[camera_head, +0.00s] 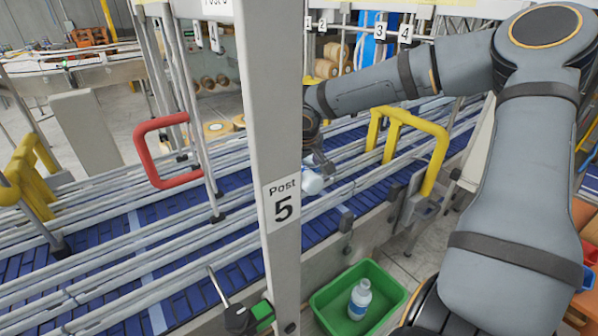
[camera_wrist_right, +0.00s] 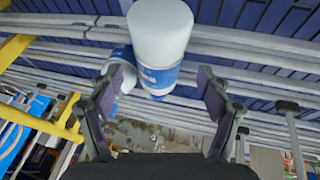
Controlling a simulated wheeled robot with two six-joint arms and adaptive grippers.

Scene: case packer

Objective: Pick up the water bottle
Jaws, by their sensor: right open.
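A white water bottle with a blue label (camera_wrist_right: 160,35) is large in the right wrist view, just beyond and between the fingertips of my right gripper (camera_wrist_right: 158,80). The gripper is open and its fingers are apart from the bottle. A second white and blue bottle (camera_wrist_right: 122,62) shows behind it, to the left. In the head view a white bottle (camera_head: 312,183) is at the conveyor beside the post, partly hidden, below my right gripper (camera_head: 320,160). My left gripper is not in view.
The post marked 5 (camera_head: 268,120) stands close in front and hides part of the conveyor (camera_head: 180,220). Metal rails run along the conveyor. A yellow guard frame (camera_head: 437,160) is to the right of the gripper, and a red handle (camera_head: 140,155) to the left.

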